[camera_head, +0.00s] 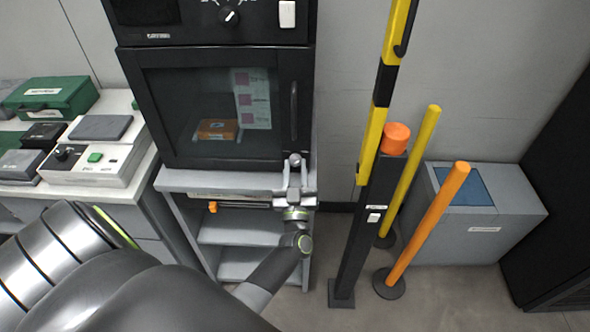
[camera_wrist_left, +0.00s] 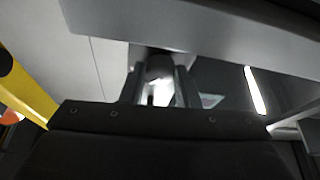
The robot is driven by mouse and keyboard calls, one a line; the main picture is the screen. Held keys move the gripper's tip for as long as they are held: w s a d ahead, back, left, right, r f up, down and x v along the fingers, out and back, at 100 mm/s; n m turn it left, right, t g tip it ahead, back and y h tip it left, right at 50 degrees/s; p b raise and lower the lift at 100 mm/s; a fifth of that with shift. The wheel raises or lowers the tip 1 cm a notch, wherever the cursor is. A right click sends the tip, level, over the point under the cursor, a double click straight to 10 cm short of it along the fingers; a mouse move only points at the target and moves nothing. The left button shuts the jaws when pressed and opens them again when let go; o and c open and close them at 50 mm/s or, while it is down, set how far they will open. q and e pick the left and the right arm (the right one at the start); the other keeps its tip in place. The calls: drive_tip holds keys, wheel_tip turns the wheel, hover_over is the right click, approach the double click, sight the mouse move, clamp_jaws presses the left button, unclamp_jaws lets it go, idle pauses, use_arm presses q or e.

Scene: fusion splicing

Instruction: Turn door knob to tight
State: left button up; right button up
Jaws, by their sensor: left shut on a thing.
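The dark cabinet door (camera_head: 215,115) is closed, with a glass window and a vertical black handle (camera_head: 293,110) on its right. My left gripper (camera_head: 295,176) reaches up below the door's lower right corner, beside the grey shelf edge. A small rounded grey piece, probably this knob (camera_head: 295,159), shows above the fingers in the head view. I cannot read its turn position. My right gripper is out of view.
A dial (camera_head: 229,16) and a white switch (camera_head: 287,14) sit above the door. A yellow-black post (camera_head: 375,140), a yellow pole (camera_head: 412,165) and an orange pole (camera_head: 430,222) stand at right. A bench with a green case (camera_head: 50,95) is at left.

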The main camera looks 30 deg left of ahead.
use_arm(q)
drive_tip(key=n+g+y, duration=0.1)
drive_tip(key=n, duration=0.1)
drive_tip(key=n+g, duration=0.1)
drive_tip(key=n, duration=0.2)
drive_tip(key=shift+w+d+y, duration=0.1)
drive_tip(key=shift+d+y, duration=0.1)
drive_tip(key=shift+y, duration=0.2)
drive_tip(key=n+g, duration=0.1)
drive_tip(key=n, duration=0.3)
drive_tip(key=n+g+y, duration=0.1)
drive_tip(key=n, duration=0.1)
drive_tip(key=shift+w+d+r+g, duration=0.1)
drive_tip(key=shift+d+r+g, duration=0.05)
drive_tip(key=shift+r+g, duration=0.15)
drive_tip(key=n+g+p, duration=0.1)
drive_tip(key=n+g, duration=0.1)
drive_tip(key=n, duration=0.3)
drive_tip(key=shift+r, duration=0.15)
drive_tip(key=shift+d+r+n+g+h+p, duration=0.15)
drive_tip(key=shift+n+g+p, duration=0.25)
drive_tip(key=shift+n, duration=0.65)
drive_tip(key=shift+a+f+n+g+h+p, duration=0.1)
drive_tip(key=shift+n+g+h+p, duration=0.3)
drive_tip(key=shift+n, duration=0.65)
drive_tip(key=o, duration=1)
drive_tip(key=shift+d, duration=0.15)
